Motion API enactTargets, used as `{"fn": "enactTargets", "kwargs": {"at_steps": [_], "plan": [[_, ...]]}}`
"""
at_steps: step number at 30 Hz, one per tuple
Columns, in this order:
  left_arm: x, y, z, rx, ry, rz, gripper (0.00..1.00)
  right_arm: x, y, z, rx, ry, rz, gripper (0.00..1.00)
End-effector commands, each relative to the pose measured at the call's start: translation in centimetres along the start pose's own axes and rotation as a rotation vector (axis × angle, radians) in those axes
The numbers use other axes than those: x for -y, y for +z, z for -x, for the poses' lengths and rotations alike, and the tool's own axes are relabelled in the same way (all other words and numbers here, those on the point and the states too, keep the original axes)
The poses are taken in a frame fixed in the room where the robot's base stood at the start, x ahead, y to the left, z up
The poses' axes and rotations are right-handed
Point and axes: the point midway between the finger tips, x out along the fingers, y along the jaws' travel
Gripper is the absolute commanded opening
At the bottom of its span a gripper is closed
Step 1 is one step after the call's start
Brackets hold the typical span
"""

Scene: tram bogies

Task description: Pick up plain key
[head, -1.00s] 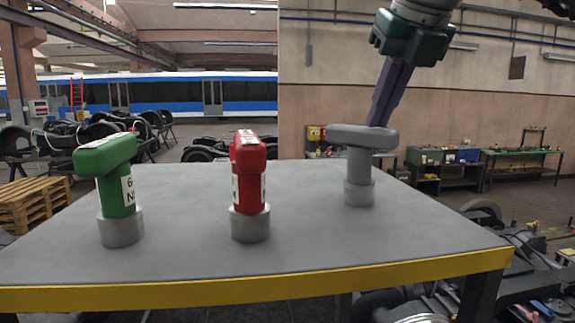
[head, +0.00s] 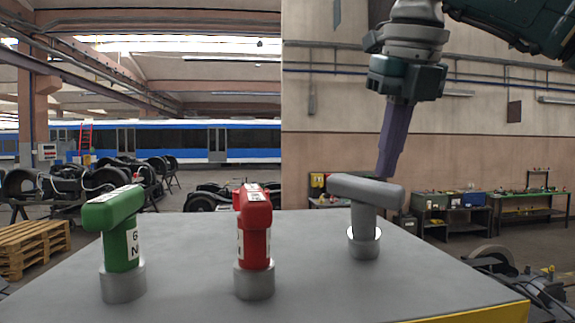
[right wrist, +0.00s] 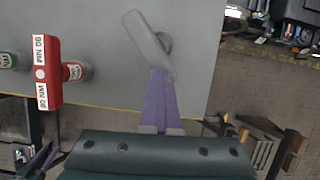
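The plain key (head: 363,215) is grey and unlabelled, with a bar-shaped handle on a stem. It stands upright in a grey round socket (head: 364,243) on the right of the table. In the right wrist view the plain key (right wrist: 146,38) shows from above. My right gripper (head: 384,176) points down, its purple fingertips just behind and above the right end of the handle. In the right wrist view its fingers (right wrist: 161,76) lie close together, with no clear gap and nothing seen between them; contact with the handle cannot be told. My left gripper is not seen.
A red labelled key (head: 254,225) stands upright in the middle of the grey table (head: 310,285), and a green labelled key (head: 120,235) at the left. The tabletop between the keys is clear. Workbenches (head: 450,215) stand behind at the right.

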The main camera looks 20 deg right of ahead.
Motion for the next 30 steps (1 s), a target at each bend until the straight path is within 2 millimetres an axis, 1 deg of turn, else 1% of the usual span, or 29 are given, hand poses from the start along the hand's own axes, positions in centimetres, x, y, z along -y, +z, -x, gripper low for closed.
{"fn": "enactTargets", "kwargs": {"at_steps": [1, 4, 14, 30], "plan": [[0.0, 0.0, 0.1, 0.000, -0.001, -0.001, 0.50, 0.0, 0.3, 0.6, 0.004, 0.001, -0.001, 0.00], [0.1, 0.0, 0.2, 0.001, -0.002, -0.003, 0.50, 0.0, 0.6, 1.3, 0.006, 0.001, -0.002, 0.00], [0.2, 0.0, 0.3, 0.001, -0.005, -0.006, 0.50, 0.1, 0.7, 1.7, 0.010, 0.001, -0.003, 0.01], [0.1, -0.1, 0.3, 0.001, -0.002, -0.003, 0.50, 0.1, 0.8, 1.7, 0.013, 0.002, -0.003, 0.61]]}}
